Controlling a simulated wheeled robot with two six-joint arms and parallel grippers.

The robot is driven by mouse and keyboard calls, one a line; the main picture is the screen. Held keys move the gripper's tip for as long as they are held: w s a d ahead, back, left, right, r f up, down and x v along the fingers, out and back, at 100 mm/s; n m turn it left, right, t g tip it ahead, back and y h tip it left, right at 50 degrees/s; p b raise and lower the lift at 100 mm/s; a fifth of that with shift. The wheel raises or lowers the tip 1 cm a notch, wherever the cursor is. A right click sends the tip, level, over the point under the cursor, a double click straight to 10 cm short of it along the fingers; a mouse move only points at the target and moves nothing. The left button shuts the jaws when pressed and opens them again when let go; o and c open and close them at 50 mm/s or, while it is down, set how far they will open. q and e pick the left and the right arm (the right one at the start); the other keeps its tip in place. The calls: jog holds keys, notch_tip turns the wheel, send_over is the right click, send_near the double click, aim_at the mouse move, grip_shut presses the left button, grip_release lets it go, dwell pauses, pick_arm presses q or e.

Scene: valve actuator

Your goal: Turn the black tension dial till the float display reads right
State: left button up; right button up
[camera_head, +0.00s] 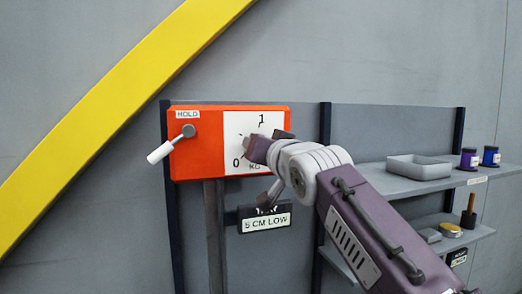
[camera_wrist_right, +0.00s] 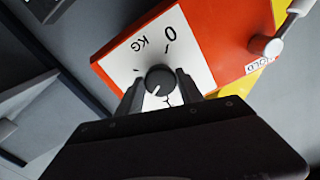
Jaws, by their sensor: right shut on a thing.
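The black tension dial (camera_wrist_right: 160,81) sits on a white scale plate marked 0, 1 and KG, on an orange box (camera_head: 196,158). A pale pointer line shows on the dial in the right wrist view. My right gripper (camera_wrist_right: 161,88) is shut on the dial, one finger on each side. In the head view my right arm and gripper (camera_head: 262,148) cover the dial. The float display (camera_head: 264,221) hangs below the box and reads "5 CM LOW". My left gripper is not in view.
A white-handled lever (camera_head: 172,145) labelled HOLD is on the box's left side. Shelves at right hold a grey tray (camera_head: 419,167), a purple jar (camera_head: 469,159), a blue jar (camera_head: 491,157) and small items. A yellow beam (camera_head: 105,115) crosses the wall.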

jog(key=shift+m, duration=0.9)
jog(key=o, duration=1.4)
jog(key=b+v, duration=0.4)
jog(key=v, duration=0.5)
jog(key=shift+b, duration=0.3)
